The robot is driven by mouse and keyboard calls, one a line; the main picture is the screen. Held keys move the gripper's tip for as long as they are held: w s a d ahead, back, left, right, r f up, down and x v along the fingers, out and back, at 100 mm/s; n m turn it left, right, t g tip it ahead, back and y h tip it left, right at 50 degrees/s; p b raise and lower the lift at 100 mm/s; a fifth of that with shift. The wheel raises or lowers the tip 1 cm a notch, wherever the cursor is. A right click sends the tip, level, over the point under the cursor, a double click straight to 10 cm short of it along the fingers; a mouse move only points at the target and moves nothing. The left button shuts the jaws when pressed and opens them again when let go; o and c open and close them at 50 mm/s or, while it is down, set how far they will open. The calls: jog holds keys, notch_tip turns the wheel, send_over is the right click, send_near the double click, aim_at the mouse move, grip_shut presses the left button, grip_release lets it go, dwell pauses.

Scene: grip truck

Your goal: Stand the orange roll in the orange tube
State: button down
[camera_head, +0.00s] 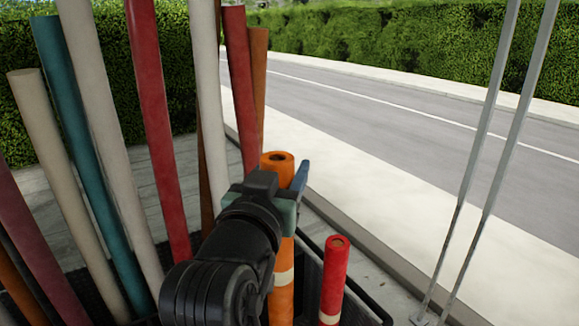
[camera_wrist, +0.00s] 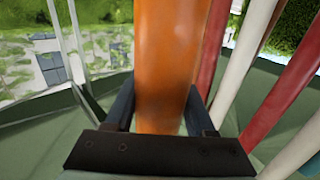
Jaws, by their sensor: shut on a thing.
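An orange roll (camera_head: 277,158) with a hollow top end stands roughly upright in my gripper (camera_head: 286,182). In the wrist view the orange roll (camera_wrist: 168,60) fills the space between the two dark fingers of my gripper (camera_wrist: 160,108), which are shut on it. Below my gripper, an orange length with a cream band (camera_head: 282,290) shows in line with the roll. My wrist hides the join, so I cannot tell whether this is the same roll or the orange tube. Its lower end is out of view.
A shorter red roll with a cream band (camera_head: 334,275) stands close on the right, by a dark crate edge (camera_head: 372,300). Several tall rolls, including a teal one (camera_head: 85,165) and a red one (camera_head: 158,130), lean at the left. Two thin metal poles (camera_head: 487,150) rise at the right.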

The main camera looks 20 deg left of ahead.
aim_at(285, 270)
jog(key=shift+d+f+b, duration=0.1)
jog(key=shift+f+b, duration=7.55)
jog(key=shift+f, duration=2.2)
jog(key=shift+c, duration=0.9)
grip_release()
jog(key=shift+f, duration=0.1)
jog(key=shift+b, duration=0.3)
